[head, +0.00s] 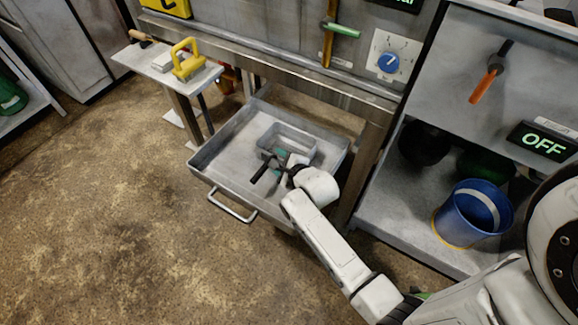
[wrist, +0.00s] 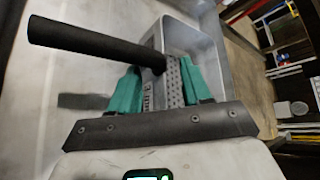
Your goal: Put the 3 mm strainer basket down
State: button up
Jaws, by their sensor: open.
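The strainer basket, with a perforated metal side (wrist: 175,82) and a thick black handle (wrist: 90,45), shows in the wrist view. In the head view its black handle (head: 262,169) shows low over the pull-out tray (head: 222,155). My gripper (wrist: 162,84) is open, its two teal fingers on either side of the basket's upper part near the handle. In the head view my gripper (head: 281,161) is down at the tray, and my wrist covers part of the basket. I cannot tell whether the basket's base rests on the tray floor.
A grey rectangular pan (head: 287,138) sits in the tray just beyond my gripper. The tray's left part is clear. A blue bucket (head: 473,214) stands on the low shelf at right. A yellow-handled tool (head: 186,60) is on the small side table.

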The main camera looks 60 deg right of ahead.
jog(key=s+a+r+n+g+y, duration=0.1)
jog(key=s+a+n, duration=0.4)
jog(key=n, duration=0.5)
jog(key=s+a+r+n+g+y+p, duration=0.1)
jog(key=s+a+n+g, duration=0.4)
jog(key=s+n, duration=0.5)
jog(key=s+a+r+n+g+y+p, duration=0.1)
jog(key=s+a+r+n+g, duration=0.3)
jog(key=s+n, duration=0.4)
jog(key=shift+a+r+n+y, duration=0.5)
jog(key=shift+n+y, duration=0.3)
jog(key=shift+n, duration=0.2)
